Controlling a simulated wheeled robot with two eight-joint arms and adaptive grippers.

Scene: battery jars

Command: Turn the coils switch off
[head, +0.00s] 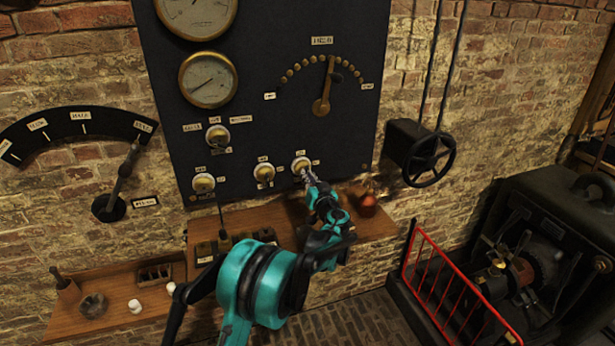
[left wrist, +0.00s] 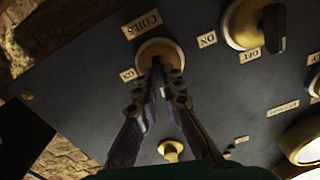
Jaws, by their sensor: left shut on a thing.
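The coils switch (head: 301,163) is a round brass switch at the lower right of the dark panel (head: 270,120). In the left wrist view its brass plate (left wrist: 160,48) shows beside a label reading COILS (left wrist: 142,25), with a small label on either side. My left gripper (head: 308,178) reaches up to this switch, and in the left wrist view its fingertips (left wrist: 160,75) meet over the plate. It is shut on the switch's knob. The fingers hide most of the knob, so its on or off position cannot be told. My right gripper is not in view.
Similar switches (head: 264,172) and (head: 203,183) sit left of it, and another (head: 217,134) sits higher. A brass lever (head: 322,105) and gauges (head: 208,80) are above. A wooden shelf (head: 375,228) runs below. A handwheel (head: 428,160) and red railing (head: 440,275) stand at right.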

